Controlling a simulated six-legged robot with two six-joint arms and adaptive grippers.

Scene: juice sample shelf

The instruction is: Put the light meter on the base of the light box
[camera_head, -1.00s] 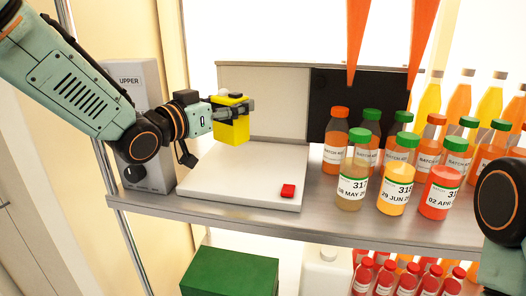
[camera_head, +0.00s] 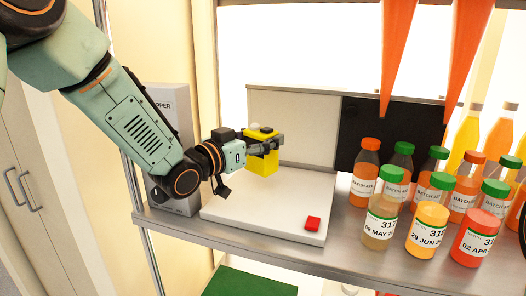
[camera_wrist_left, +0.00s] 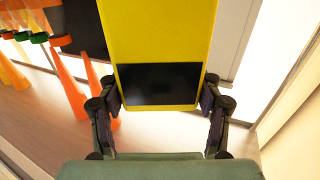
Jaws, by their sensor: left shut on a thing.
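The yellow light meter (camera_head: 265,166), with a dark display (camera_wrist_left: 160,84) in the left wrist view, is upright in my left gripper (camera_head: 272,147). The gripper's fingers are shut on its two sides. The meter is over the back part of the light box's white base (camera_head: 250,218); I cannot tell whether its bottom touches the base. The light box's back panel is pale at left (camera_head: 290,125) and black at right (camera_head: 365,130). My right gripper is out of view.
Several juice bottles (camera_head: 428,222) stand right of the base. A grey box (camera_head: 172,120) stands on the left, behind my left arm. Two orange pointed shapes (camera_head: 396,60) hang from above. A green box (camera_head: 245,284) is below the metal shelf (camera_head: 280,252).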

